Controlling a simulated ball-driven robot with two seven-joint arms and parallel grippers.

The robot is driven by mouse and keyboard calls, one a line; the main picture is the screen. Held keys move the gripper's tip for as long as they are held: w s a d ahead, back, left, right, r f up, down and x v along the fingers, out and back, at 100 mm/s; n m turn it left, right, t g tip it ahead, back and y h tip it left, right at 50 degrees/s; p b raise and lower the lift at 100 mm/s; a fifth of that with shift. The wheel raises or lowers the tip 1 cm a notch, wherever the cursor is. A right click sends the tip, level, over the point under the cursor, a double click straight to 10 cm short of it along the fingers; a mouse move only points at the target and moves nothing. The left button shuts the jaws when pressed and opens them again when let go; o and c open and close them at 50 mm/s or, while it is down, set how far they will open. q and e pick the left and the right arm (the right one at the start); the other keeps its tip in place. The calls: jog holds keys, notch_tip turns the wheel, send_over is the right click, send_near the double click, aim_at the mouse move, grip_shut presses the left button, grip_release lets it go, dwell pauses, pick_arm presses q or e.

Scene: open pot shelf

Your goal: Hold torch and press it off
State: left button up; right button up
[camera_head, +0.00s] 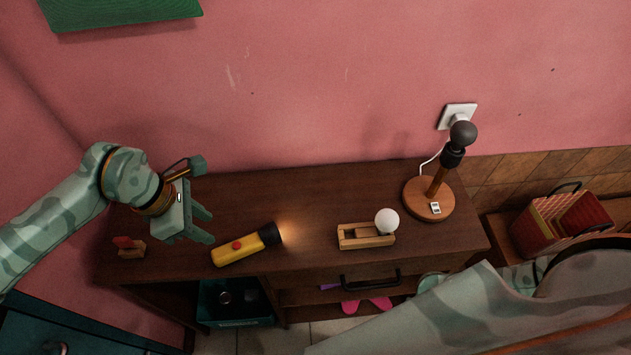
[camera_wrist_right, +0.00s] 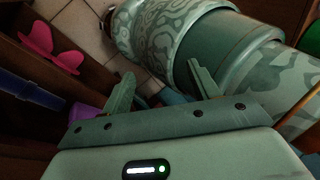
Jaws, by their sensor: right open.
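A yellow torch (camera_head: 231,252) with a black head and a red button (camera_head: 236,245) lies on the brown wooden cabinet top (camera_head: 310,200). Its head points right, and a warm glow on the wood at its front shows that it is lit. My left gripper (camera_head: 209,226) is open and empty, to the left of and above the torch, apart from it. My right gripper (camera_wrist_right: 160,82) shows in the right wrist view with its fingers apart and nothing between them. My own body parts fill the space beyond it.
A wooden holder (camera_head: 362,236) with a white bulb (camera_head: 387,221) sits right of the torch. A lamp (camera_head: 437,190) stands farther right, wired to a wall socket (camera_head: 457,116). A small red-and-wood object (camera_head: 130,248) is at the left edge. A basket (camera_head: 560,220) stands right.

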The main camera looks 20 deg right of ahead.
jog(key=s+d+r+g, duration=0.1)
jog(key=s+r, duration=0.3)
notch_tip(320, 180, up, 28)
jog(key=f+n+t, duration=0.1)
jog(key=n+t, duration=0.3)
jog(key=n, duration=0.4)
send_over(263, 233)
jog(key=d, duration=0.5)
jog(key=x, duration=1.5)
jog(key=shift+w, duration=0.2)
jog(key=shift+d, duration=0.1)
jog(key=shift+c, duration=0.2)
